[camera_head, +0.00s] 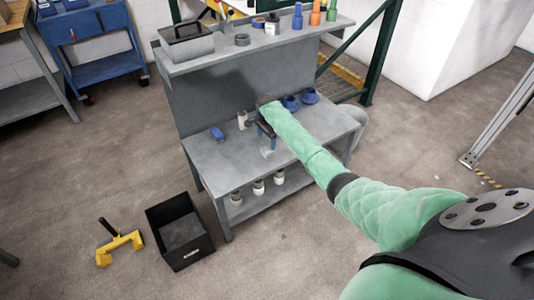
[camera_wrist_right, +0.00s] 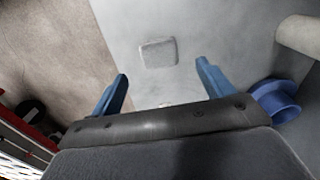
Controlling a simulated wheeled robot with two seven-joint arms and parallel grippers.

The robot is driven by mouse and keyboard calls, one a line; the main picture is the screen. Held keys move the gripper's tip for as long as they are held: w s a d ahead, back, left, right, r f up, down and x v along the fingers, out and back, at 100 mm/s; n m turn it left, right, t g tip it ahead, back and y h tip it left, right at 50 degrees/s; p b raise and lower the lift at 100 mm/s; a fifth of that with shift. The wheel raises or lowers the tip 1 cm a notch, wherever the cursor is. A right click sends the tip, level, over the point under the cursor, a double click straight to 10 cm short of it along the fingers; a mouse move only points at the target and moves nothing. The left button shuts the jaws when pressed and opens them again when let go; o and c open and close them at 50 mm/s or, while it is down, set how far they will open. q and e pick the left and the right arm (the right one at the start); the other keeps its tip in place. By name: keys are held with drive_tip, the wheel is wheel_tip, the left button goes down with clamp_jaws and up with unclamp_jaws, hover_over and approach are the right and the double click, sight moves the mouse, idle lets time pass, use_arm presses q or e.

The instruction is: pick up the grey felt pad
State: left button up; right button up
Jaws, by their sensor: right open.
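The grey felt pad (camera_wrist_right: 158,53) is a light, rounded square lying flat on the grey bench top in the right wrist view. It also shows small on the bench in the head view (camera_head: 267,152). My right gripper (camera_wrist_right: 162,82) has its two blue fingers apart, with nothing between them. The pad lies beyond the fingertips, roughly in line with the gap between them. In the head view my right gripper (camera_head: 266,140) is over the bench, close to the pad. My left gripper is not in view.
A blue block (camera_head: 217,133) and a white bottle (camera_head: 242,120) stand left of the gripper. Blue spools (camera_head: 291,103) are at the back right. Several jars (camera_head: 258,187) sit on the lower shelf. A black crate (camera_head: 180,232) is on the floor.

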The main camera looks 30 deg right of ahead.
sight(267, 150)
drive_tip(key=shift+f+m, duration=0.25)
drive_tip(key=shift+m, duration=0.05)
drive_tip(key=shift+f, duration=3.65)
drive_tip(key=shift+d, duration=0.1)
drive_tip(key=c, duration=1.1)
drive_tip(key=shift+c, duration=0.2)
drive_tip(key=shift+r, duration=0.1)
drive_tip(key=r, duration=0.3)
drive_tip(key=s+r, duration=0.1)
drive_tip(key=shift+d+r, duration=0.15)
drive_tip(key=shift+d, duration=0.1)
drive_tip(key=s+d+r, duration=0.5)
drive_tip(key=s+r, duration=0.1)
drive_tip(key=s, duration=0.3)
drive_tip(key=shift+d+r, duration=0.3)
drive_tip(key=shift+d, duration=0.05)
